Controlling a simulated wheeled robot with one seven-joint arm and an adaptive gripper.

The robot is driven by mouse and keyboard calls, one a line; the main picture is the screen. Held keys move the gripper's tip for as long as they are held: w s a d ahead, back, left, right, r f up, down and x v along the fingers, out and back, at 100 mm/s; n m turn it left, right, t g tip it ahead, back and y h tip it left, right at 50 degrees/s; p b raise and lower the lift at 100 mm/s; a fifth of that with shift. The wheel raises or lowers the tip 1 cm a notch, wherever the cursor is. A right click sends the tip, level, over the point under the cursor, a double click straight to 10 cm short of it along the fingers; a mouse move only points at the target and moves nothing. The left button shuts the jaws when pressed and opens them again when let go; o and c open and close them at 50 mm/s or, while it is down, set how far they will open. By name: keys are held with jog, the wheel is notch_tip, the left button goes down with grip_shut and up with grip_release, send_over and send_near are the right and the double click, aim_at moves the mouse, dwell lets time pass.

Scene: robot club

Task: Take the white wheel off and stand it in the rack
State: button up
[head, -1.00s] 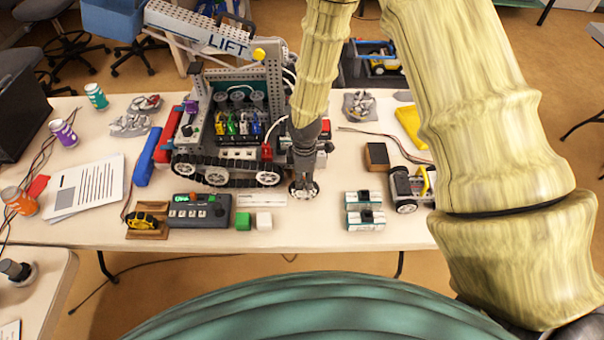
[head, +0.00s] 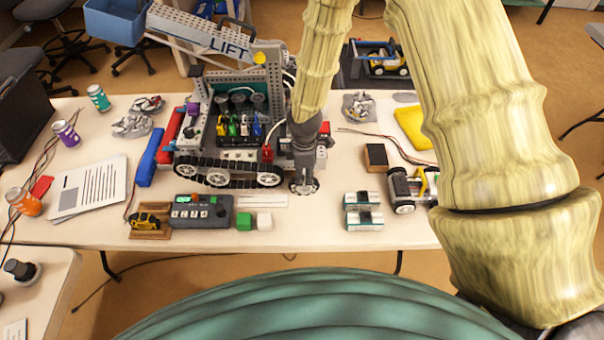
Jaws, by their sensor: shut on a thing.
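The white wheel (head: 303,186), with a dark tyre, is at the near right corner of the tracked LIFT robot (head: 240,130). My gripper (head: 304,178) points down from above and is shut on this wheel. The fingertips are small and partly hidden, and I cannot tell whether the wheel is still on its axle. A small brown wooden rack (head: 150,235) stands at the near left of the table, with a yellow wheel (head: 145,221) in it.
A grey control box (head: 201,212) stands right of the rack. A small wheeled cart (head: 408,190) is at the right. The near table edge is bare.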

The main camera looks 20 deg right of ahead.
jog(key=shift+r+p, duration=0.95)
jog(key=shift+r, duration=0.5)
